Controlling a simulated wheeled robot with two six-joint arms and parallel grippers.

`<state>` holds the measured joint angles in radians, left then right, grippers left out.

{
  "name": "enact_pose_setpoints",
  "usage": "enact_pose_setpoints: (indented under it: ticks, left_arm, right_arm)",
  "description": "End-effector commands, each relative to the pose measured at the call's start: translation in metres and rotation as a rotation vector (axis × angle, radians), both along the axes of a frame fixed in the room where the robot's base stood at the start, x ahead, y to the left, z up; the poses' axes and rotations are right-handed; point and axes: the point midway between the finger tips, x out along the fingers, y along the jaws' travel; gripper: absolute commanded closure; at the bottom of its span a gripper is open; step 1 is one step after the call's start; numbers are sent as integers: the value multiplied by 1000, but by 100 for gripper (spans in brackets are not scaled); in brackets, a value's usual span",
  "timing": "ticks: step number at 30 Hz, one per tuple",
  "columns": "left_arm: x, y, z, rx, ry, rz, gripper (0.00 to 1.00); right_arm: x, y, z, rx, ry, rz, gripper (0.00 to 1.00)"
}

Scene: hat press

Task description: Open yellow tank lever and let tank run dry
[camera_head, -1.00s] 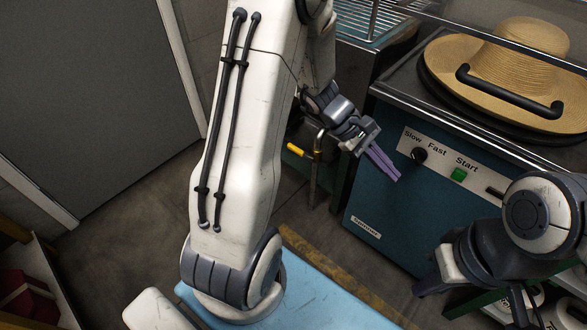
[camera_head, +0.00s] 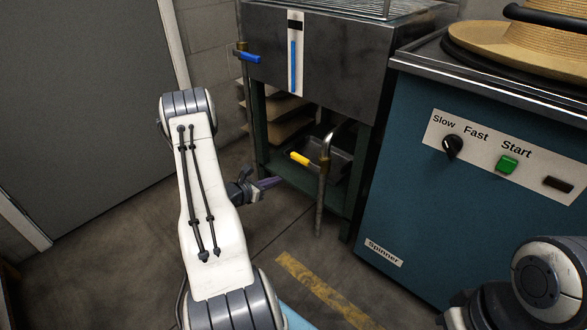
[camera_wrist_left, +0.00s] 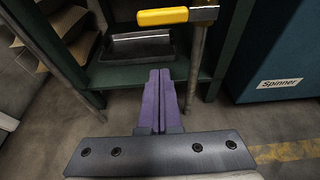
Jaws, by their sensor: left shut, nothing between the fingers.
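The yellow lever (camera_head: 300,159) sits on a metal pipe (camera_head: 322,185) at the front of the tank's stand. In the left wrist view the yellow lever (camera_wrist_left: 163,16) lies sideways, pointing left from the pipe (camera_wrist_left: 196,65). The grey tank (camera_head: 345,70) stands above and has a blue level strip on its front. My left gripper (camera_head: 278,182) is shut and empty, below and left of the lever and apart from it. Its purple fingers (camera_wrist_left: 158,85) point forward below the lever in the wrist view. The right arm shows at lower right; its fingers are out of view.
A blue lever (camera_head: 250,58) is on the tank's left side. A dark tray (camera_head: 335,160) sits on the stand's shelf. The blue-green spinner cabinet (camera_head: 450,215) with a straw hat (camera_head: 535,45) stands at right. The floor at left is clear.

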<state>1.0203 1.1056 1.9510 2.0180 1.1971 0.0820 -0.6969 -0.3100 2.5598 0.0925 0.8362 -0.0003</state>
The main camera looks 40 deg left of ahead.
Motion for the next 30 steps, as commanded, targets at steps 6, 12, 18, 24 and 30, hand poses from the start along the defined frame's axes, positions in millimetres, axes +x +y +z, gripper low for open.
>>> enact_pose_setpoints:
  ticks: [6,12,18,24,30]
  left_arm:
    - [8,-2,-5,2,1,-5,100]
    - [41,-5,-19,3,0,-9,100]
    - [83,-9,-34,4,-1,-8,100]
    - [96,-8,-14,4,-2,-4,100]
    - [95,-8,3,2,0,-4,100]
  right_arm:
    - [0,0,-6,0,0,0,100]
    - [0,0,-25,0,0,0,100]
    - [0,0,-48,0,0,0,100]
    - [0,0,-59,-1,1,0,100]
    - [0,0,-63,0,0,0,100]
